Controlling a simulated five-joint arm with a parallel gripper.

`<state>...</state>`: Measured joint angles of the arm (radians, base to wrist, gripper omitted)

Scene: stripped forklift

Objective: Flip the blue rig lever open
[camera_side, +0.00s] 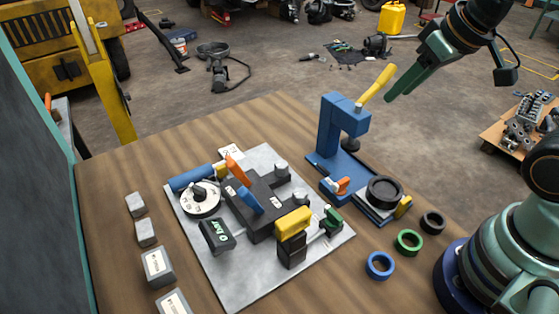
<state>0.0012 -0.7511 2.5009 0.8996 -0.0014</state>
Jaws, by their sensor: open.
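The rig is a set of dark blocks and coloured parts on a grey metal plate (225,285) on the wooden table. A blue lever (249,201) lies slanted on the dark central block, beside an upright orange lever (235,168). A blue cylinder (190,179) lies behind a white dial at the plate's back left. My gripper (397,92) is at the upper right, in the air, with its green fingers pointing down and left. It is open and empty, well apart from the blue lever.
A blue press (333,122) with a raised yellow handle (376,83) stands between my gripper and the rig. A yellow block (293,222) stands on the plate's right. Rings, including a blue one (380,265), lie at right. Grey blocks line the left.

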